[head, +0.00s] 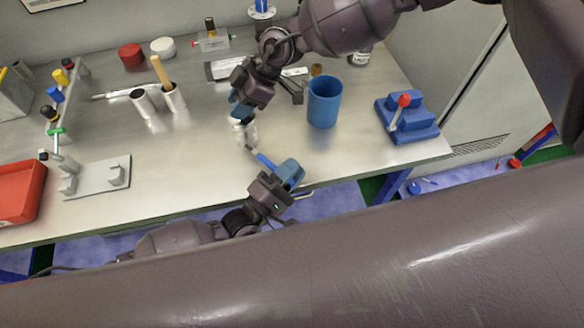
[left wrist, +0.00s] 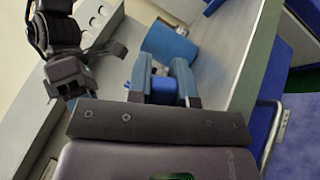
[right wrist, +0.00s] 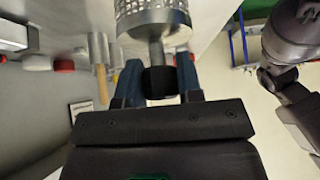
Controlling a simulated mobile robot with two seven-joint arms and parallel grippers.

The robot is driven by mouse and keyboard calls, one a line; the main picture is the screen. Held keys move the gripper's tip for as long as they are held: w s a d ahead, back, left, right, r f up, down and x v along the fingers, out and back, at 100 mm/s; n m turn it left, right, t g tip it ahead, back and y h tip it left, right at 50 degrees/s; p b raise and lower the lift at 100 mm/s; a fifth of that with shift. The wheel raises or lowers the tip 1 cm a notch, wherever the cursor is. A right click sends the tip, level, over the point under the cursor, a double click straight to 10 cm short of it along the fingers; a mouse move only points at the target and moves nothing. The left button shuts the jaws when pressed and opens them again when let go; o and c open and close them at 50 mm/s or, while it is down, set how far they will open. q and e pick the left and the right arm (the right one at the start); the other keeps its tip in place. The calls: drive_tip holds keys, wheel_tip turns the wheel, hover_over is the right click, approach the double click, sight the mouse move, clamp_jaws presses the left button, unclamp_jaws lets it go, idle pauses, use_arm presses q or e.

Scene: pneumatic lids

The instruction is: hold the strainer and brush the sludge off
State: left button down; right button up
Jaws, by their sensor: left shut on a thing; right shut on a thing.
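The strainer (head: 244,131) is a pale metal cylinder hanging below my right gripper (head: 241,106). In the right wrist view its perforated body (right wrist: 150,18) and stem are clear, and my right gripper (right wrist: 160,88) is shut on its black grip (right wrist: 160,83). My left gripper (head: 285,173) is at the table's front edge, shut on the blue brush (head: 265,160). The brush points up and left, its tip close below the strainer; I cannot tell whether they touch. The brush's blue handle (left wrist: 163,83) shows between the fingers of my left gripper (left wrist: 166,88). I cannot make out any sludge.
A blue cup (head: 324,103) stands just right of the strainer. A blue block with a red-knobbed lever (head: 407,122) is at the right. Metal cylinders (head: 143,103), a grey fixture (head: 97,178) and a red tray (head: 18,190) are at the left. The front middle of the bench is clear.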

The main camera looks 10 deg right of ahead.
use_arm(q)
drive_tip(key=shift+s, duration=0.1)
drive_tip(key=s, duration=0.6)
drive_tip(key=shift+s, duration=0.4)
idle(0.8)
use_arm(e)
drive_tip(key=o, duration=1)
